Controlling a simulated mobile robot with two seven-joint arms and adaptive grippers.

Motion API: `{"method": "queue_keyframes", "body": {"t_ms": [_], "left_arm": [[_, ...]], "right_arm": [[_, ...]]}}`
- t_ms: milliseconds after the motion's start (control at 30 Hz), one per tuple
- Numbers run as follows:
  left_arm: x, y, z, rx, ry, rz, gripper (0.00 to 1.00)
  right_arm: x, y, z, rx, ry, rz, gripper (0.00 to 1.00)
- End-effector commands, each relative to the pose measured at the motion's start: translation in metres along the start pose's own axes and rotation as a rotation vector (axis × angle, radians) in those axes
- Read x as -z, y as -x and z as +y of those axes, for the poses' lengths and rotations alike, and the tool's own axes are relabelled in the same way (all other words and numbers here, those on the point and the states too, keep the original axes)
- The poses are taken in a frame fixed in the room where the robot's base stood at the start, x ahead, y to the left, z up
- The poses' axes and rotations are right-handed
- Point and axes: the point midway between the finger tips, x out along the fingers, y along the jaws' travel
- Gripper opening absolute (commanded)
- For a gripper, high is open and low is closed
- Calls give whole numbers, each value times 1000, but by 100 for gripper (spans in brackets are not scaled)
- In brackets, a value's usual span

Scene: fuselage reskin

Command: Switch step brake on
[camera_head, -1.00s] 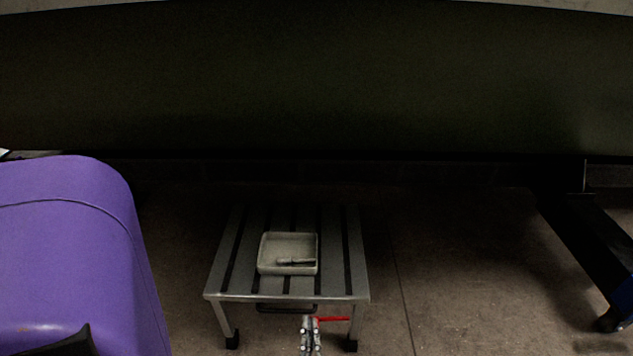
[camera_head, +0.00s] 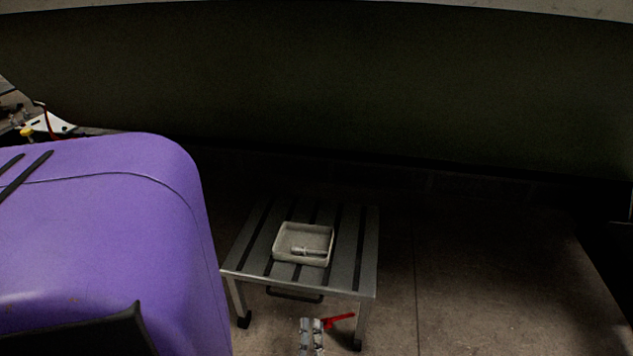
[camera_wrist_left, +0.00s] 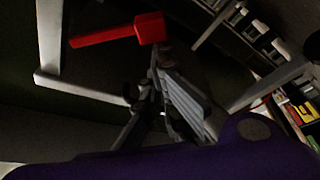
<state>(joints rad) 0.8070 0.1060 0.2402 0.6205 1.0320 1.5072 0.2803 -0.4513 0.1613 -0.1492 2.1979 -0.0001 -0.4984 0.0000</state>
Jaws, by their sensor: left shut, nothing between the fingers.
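The step (camera_head: 345,275) is a low metal stand with a slatted top, below centre in the head view. A red brake lever (camera_head: 341,320) shows at its front, near the right front leg, slanting up to the right. My left gripper (camera_head: 312,322) is shut and empty, just left of the lever. In the left wrist view the lever (camera_wrist_left: 105,36) is a red bar with a block at its right end, just beyond the gripper (camera_wrist_left: 160,60). I cannot tell whether they touch. My right gripper is not in view.
A shallow pale tray (camera_head: 278,248) holding a small tool (camera_head: 308,251) sits on the step. A dark handle (camera_head: 293,295) hangs under its front edge. A large dark curved panel (camera_head: 350,90) spans the back. Floor (camera_head: 470,290) right of the step is clear.

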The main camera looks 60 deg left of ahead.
Motion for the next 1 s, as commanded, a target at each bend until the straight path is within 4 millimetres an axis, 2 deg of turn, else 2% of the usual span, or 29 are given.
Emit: {"method": "queue_keyframes", "body": {"t_ms": [100, 400, 1000], "left_arm": [[-5, 1, -3, 20, 53, 0, 0], [-10, 3, -9, 17, 48, -1, 0], [-11, 4, -10, 16, 47, 0, 0]], "right_arm": [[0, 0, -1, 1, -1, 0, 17], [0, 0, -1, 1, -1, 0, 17], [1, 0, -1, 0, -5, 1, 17]]}}
